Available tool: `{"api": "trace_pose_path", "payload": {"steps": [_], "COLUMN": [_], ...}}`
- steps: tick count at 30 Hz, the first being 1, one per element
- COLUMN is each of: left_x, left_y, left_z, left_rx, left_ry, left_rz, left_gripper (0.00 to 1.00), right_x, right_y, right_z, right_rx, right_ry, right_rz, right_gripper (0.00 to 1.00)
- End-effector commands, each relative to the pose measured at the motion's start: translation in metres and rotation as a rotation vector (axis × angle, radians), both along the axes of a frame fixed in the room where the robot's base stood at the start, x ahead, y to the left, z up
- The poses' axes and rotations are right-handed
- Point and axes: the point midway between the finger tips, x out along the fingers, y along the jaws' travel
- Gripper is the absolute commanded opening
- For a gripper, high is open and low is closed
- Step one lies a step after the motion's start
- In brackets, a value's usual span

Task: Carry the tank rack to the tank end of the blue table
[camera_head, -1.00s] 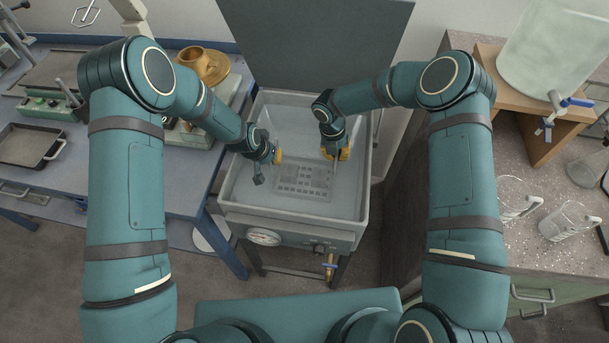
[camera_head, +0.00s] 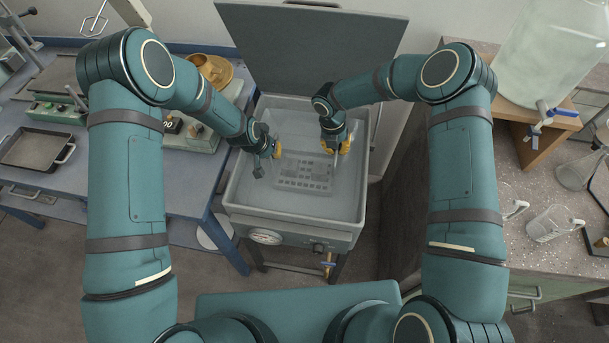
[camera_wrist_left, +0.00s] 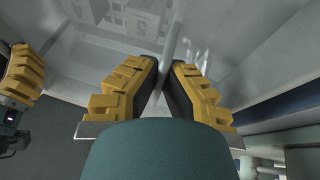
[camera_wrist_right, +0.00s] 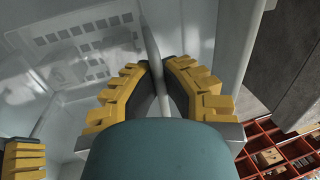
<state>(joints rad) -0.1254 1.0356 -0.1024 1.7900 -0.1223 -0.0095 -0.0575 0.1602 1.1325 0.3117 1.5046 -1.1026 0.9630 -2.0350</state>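The tank rack (camera_head: 304,174) is a pale grey slotted plate inside the grey open tank (camera_head: 290,222). It appears slightly above the tank floor; the gap is hard to judge. Its slots show in the right wrist view (camera_wrist_right: 85,35). My left gripper (camera_head: 275,150) is at the rack's left side, its fingers shut around a thin grey upright rod (camera_wrist_left: 177,30). My right gripper (camera_head: 337,150) is at the right side, shut around a similar rod (camera_wrist_right: 150,45). The blue table (camera_head: 150,195) is left of the tank.
The raised tank lid (camera_head: 315,50) stands behind. A gold cup and saucer (camera_head: 212,70), a pale bench device (camera_head: 190,132) and a pan (camera_head: 37,148) are on the blue table. Its front part near the tank is bare. A speckled counter (camera_head: 510,235) with glassware is at right.

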Motion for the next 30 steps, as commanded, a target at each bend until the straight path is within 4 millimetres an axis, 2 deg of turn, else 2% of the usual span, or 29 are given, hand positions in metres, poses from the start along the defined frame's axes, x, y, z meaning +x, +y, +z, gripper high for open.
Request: {"api": "trace_pose_path", "payload": {"steps": [22, 30], "left_x": [0.001, -0.011], "left_y": [0.0, 0.0], "left_z": [-0.002, 0.008], "left_rx": [-0.001, 0.0], "left_ry": [-0.003, -0.003], "left_rz": [0.001, 0.0], "left_gripper": [0.0, 0.0], "right_x": [0.0, -0.011], "right_y": [0.0, 0.0], "right_z": [-0.002, 0.008], "right_rx": [0.0, -0.001], "right_ry": [-0.001, -0.001], "right_rz": [0.001, 0.003], "right_gripper": [0.0, 0.0]}}
